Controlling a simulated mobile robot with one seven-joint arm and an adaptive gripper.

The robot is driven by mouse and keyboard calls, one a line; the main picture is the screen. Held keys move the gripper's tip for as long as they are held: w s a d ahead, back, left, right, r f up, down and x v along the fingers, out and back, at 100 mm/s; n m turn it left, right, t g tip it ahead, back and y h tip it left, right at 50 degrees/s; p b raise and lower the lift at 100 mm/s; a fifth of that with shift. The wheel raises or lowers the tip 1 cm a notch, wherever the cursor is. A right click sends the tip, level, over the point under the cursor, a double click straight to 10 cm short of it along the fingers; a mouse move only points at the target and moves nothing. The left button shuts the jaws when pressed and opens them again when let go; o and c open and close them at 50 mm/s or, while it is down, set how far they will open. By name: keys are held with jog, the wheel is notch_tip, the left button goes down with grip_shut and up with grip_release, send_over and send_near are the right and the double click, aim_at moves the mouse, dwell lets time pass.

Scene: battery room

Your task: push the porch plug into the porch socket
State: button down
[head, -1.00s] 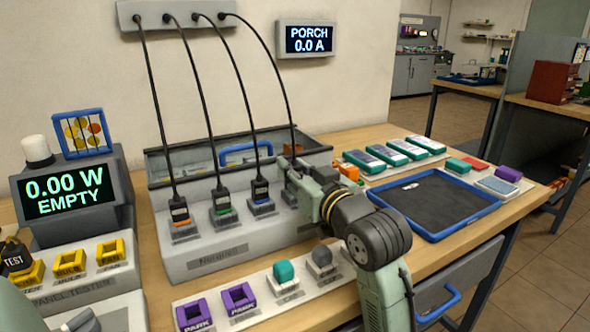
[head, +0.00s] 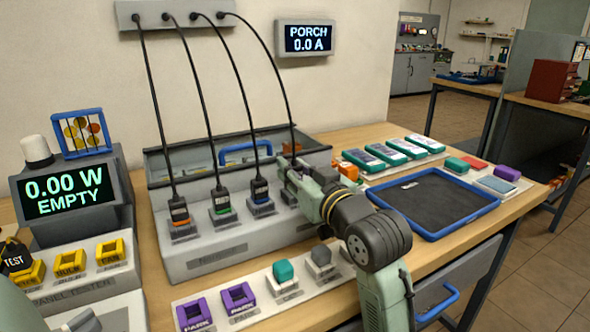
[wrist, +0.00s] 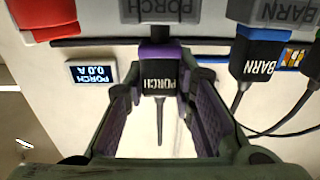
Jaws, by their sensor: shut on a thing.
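The porch plug (wrist: 160,84) is black with a purple band and a white PORCH label, seen upside down in the wrist view. My gripper (wrist: 163,82) is shut on it, one finger on each side. In the head view my gripper (head: 291,178) is at the right end of the socket row and hides most of the plug. The porch display (head: 306,39) reads 0.0 A.
Plugs with orange (head: 179,212), green (head: 220,202) and blue (head: 260,189) bands stand in sockets to the left, with black cables rising to a wall box (head: 175,12). The barn plug (wrist: 257,62) is close beside my gripper. A blue-rimmed tray (head: 437,236) lies right.

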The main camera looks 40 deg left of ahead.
jog(key=shift+f, duration=0.15)
jog(key=shift+r, duration=0.2)
jog(key=shift+r+p, duration=0.65)
dwell(0.7)
jog(key=shift+f+b, duration=0.55)
jog(key=shift+f, duration=0.3)
jog(key=shift+r, duration=0.25)
jog(key=shift+r+p, duration=0.5)
jog(key=shift+p, duration=0.2)
jog(key=shift+r, duration=0.15)
jog(key=shift+f+b, duration=0.5)
jog(key=shift+f, duration=0.4)
dwell(0.9)
